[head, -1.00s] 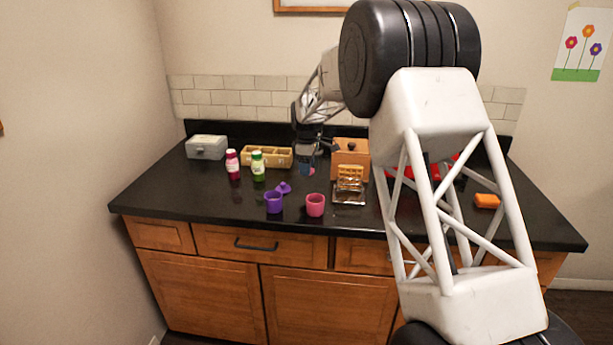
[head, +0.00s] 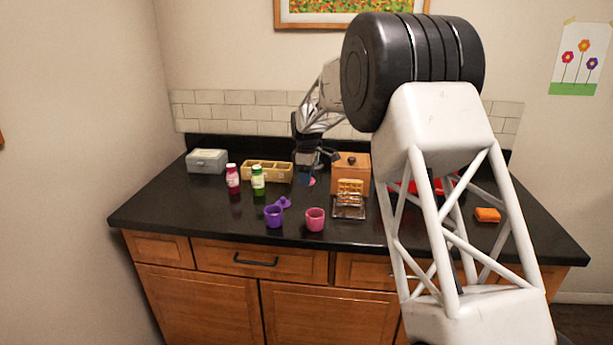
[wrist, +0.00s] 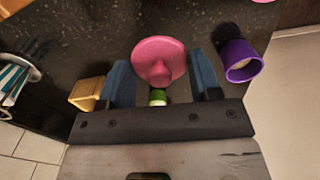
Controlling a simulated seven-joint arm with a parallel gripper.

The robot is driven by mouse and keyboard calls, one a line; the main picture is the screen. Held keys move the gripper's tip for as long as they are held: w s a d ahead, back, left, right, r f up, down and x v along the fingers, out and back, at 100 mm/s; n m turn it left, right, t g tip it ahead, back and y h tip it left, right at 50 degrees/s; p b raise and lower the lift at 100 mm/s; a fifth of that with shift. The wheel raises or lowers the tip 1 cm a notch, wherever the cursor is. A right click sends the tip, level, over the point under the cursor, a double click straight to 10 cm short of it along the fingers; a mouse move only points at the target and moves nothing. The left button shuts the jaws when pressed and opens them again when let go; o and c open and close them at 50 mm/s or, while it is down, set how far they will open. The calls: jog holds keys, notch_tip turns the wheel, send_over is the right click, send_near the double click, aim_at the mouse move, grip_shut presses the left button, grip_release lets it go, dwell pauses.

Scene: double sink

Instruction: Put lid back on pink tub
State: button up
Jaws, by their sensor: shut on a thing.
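The pink tub (head: 315,220) stands upright and open near the counter's front edge, right of the purple tub (head: 273,216). My gripper (head: 308,180) is over the counter behind the pink tub, apart from it. In the wrist view my gripper (wrist: 162,77) has its blue fingers on either side of the round pink lid (wrist: 158,60), which it holds. The pink lid (head: 311,182) shows only as a small patch below the fingers in the head view. The purple tub (wrist: 242,62) also shows in the wrist view.
A purple lid (head: 283,202) lies behind the purple tub. Pink (head: 232,179) and green (head: 258,181) bottles stand left of my gripper. A wooden box (head: 356,168) and a rack with waffles (head: 349,199) are close on the right. A divided tray (head: 267,167) is behind.

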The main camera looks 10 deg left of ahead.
jog(key=s+d+r+n, duration=0.1)
jog(key=s+d, duration=0.3)
jog(key=s, duration=0.8)
jog(key=shift+d+r, duration=0.15)
jog(key=shift+r, duration=0.55)
jog(key=shift+f, duration=0.1)
jog(key=shift+f, duration=3.1)
jog(key=shift+f, duration=0.15)
dwell(0.3)
jog(key=o, duration=1.2)
